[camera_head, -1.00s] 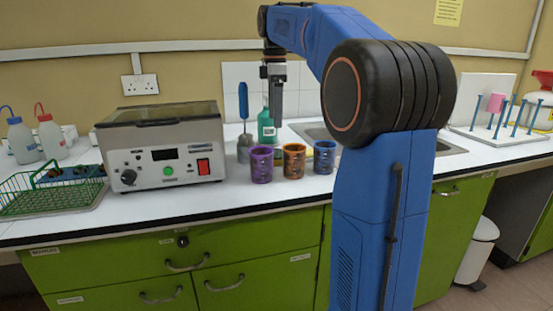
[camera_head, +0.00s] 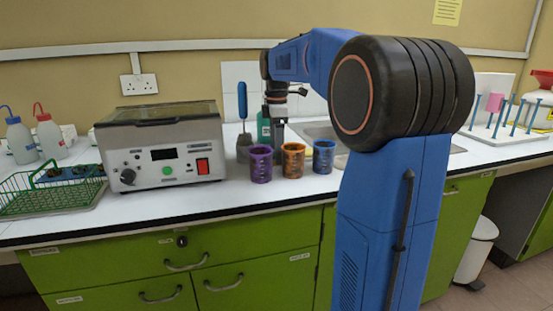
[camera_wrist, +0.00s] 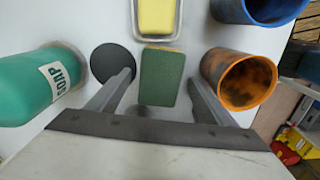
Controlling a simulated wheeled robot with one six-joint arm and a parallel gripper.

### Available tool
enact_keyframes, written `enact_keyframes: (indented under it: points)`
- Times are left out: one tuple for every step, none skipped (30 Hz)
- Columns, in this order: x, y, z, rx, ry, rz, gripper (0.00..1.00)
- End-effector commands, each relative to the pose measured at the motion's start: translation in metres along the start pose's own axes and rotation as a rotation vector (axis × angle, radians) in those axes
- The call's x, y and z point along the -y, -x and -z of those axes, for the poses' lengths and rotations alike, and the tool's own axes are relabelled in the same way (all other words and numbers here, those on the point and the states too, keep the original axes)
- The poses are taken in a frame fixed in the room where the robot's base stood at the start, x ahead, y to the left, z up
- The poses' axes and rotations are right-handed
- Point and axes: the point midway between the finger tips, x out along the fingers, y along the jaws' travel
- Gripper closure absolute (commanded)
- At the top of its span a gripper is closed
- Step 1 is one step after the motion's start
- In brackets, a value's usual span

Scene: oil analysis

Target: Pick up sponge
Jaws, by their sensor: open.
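A sponge (camera_wrist: 162,77) with a green scouring face and a thin yellow edge stands out in the wrist view, between my fingers in the picture. A second yellow block (camera_wrist: 157,14), also sponge-like, lies in a metal dish (camera_wrist: 179,38) beyond it. My gripper (camera_wrist: 159,80) is open and empty, with one finger on each side of the green sponge; I cannot tell whether they touch it. In the head view my gripper (camera_head: 278,132) points down behind the cups, and I cannot make out the sponge there.
A green soap bottle (camera_wrist: 30,87) stands left of the fingers, beside a dark round disc (camera_wrist: 112,63). The orange cup (camera_wrist: 245,82) is close on the right, the blue cup (camera_wrist: 262,8) further up. The purple cup (camera_head: 260,164) and grey machine (camera_head: 165,150) stand left.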

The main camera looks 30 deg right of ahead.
Motion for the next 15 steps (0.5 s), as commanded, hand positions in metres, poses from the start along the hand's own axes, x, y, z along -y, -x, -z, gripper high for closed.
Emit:
enact_keyframes:
  points:
    - [0.0001, -0.0018, 0.0000, 0.000, 0.000, 0.000, 0.27]
    - [0.0001, -0.0024, 0.0000, 0.000, 0.000, 0.000, 0.27]
    - [0.0000, -0.0027, 0.0000, 0.000, 0.000, -0.001, 0.27]
    - [0.0000, -0.0027, 0.0000, 0.000, 0.000, -0.001, 0.27]
    - [0.0000, -0.0026, 0.0000, 0.000, 0.000, -0.001, 0.27]
    - [0.0000, -0.0025, 0.0000, 0.000, 0.000, -0.001, 0.27]
    - [0.0000, -0.0025, 0.0000, 0.000, 0.000, -0.001, 0.27]
    - [0.0000, -0.0025, 0.0000, 0.000, 0.000, 0.000, 0.27]
    - [0.0000, -0.0024, 0.0000, 0.000, 0.000, 0.000, 0.37]
    - [0.0000, -0.0024, 0.0000, 0.000, 0.000, 0.000, 0.44]
    - [0.0000, -0.0024, 0.0000, 0.000, 0.000, 0.000, 0.51]
    - [-0.0001, -0.0024, 0.0000, 0.000, 0.000, 0.000, 0.61]
    - [0.0000, -0.0024, 0.0000, 0.000, 0.000, 0.000, 0.68]
    - [0.0000, -0.0024, 0.0000, 0.000, 0.000, 0.000, 0.71]
    - [0.0000, -0.0023, 0.0000, 0.000, 0.000, 0.000, 0.71]
